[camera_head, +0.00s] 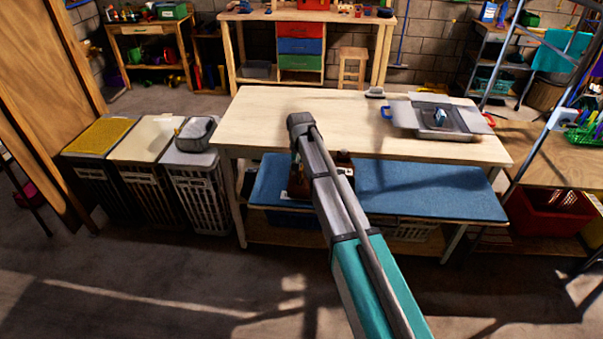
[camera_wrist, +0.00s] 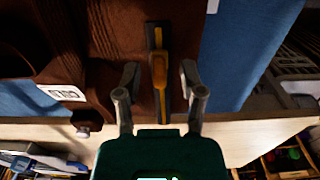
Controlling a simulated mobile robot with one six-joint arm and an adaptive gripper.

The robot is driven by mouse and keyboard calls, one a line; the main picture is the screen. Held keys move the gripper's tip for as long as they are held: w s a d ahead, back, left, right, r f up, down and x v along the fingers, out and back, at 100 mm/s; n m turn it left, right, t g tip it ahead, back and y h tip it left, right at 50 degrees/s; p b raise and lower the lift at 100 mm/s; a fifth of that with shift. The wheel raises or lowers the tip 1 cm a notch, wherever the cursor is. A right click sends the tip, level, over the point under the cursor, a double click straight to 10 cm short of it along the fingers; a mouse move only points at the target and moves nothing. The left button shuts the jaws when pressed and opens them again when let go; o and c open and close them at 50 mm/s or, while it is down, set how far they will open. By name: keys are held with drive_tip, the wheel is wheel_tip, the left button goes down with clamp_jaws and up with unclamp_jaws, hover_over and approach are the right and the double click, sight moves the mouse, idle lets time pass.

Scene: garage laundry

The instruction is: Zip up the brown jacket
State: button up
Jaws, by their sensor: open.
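The brown jacket (camera_wrist: 100,45) fills the upper left and middle of the wrist view, lying on a blue surface. A dark zipper strip with a yellow-orange pull (camera_wrist: 159,72) runs up its middle. A white label (camera_wrist: 62,93) shows on the left. My gripper (camera_wrist: 160,80) is open, with one finger on each side of the pull; I cannot tell whether they touch it. In the head view my arm covers most of the jacket, and only small brown parts (camera_head: 298,183) show beside it. The gripper itself is hidden there.
The blue padded board (camera_head: 420,190) lies low in front of the wooden table (camera_head: 265,115). A grey tray (camera_head: 440,120) stands on the table's right. Several laundry hampers (camera_head: 145,140) stand to the left, a red crate (camera_head: 550,208) to the right. The front floor is clear.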

clamp_jaws()
idle(0.3)
drive_tip(key=shift+w, duration=0.1)
drive_tip(key=w, duration=1.3)
drive_tip(key=shift+w+d, duration=0.15)
drive_tip(key=shift+d, duration=0.1)
unclamp_jaws()
drive_tip(key=shift+s, duration=0.2)
